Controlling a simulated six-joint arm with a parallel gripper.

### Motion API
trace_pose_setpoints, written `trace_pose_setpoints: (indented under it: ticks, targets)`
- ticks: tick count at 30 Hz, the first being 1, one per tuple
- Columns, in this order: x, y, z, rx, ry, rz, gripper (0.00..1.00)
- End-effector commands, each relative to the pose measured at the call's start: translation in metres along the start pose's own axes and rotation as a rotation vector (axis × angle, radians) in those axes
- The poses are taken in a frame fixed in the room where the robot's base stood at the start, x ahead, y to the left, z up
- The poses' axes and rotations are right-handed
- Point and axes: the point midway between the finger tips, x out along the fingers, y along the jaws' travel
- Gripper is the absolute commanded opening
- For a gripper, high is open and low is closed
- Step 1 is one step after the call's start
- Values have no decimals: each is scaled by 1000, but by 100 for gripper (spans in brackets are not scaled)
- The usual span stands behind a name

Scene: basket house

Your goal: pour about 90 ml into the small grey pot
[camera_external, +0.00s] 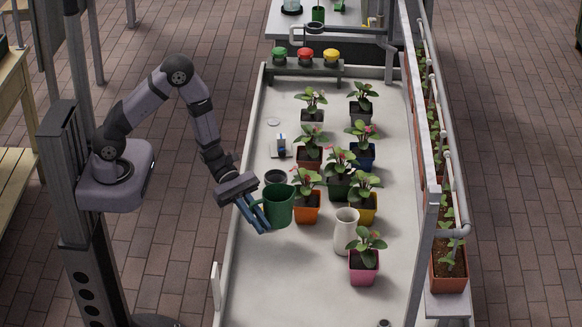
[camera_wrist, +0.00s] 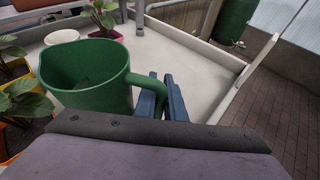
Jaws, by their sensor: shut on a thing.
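My gripper (camera_external: 262,222) has its blue fingers shut on the handle of a green jug (camera_external: 279,204). The jug looks about upright, near the table's left edge, beside the orange pot. In the wrist view, the jug (camera_wrist: 92,90) is at left, its handle between the fingers (camera_wrist: 167,98); I cannot tell how much liquid is inside. A light grey pot with a plant (camera_external: 312,116) stands at the back left of the plants. A darker grey pot with a plant (camera_external: 360,108) stands to its right. I cannot tell for certain which is the small grey pot.
Potted plants in orange (camera_external: 307,214), yellow (camera_external: 366,216), blue (camera_external: 364,160) and pink (camera_external: 363,275) pots crowd the table's middle. A white vase (camera_external: 346,231) stands by the yellow pot. The front left of the table is bare.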

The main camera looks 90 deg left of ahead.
Motion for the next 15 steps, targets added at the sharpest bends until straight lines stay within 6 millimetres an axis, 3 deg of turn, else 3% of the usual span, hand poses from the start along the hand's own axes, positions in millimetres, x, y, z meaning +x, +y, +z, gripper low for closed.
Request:
trace_pose_setpoints:
  ticks: [7, 15]
  targets:
    - [-54, 0, -24, -111, 17, 240, 0]
    - [-88, -4, -46, -162, 21, 387, 0]
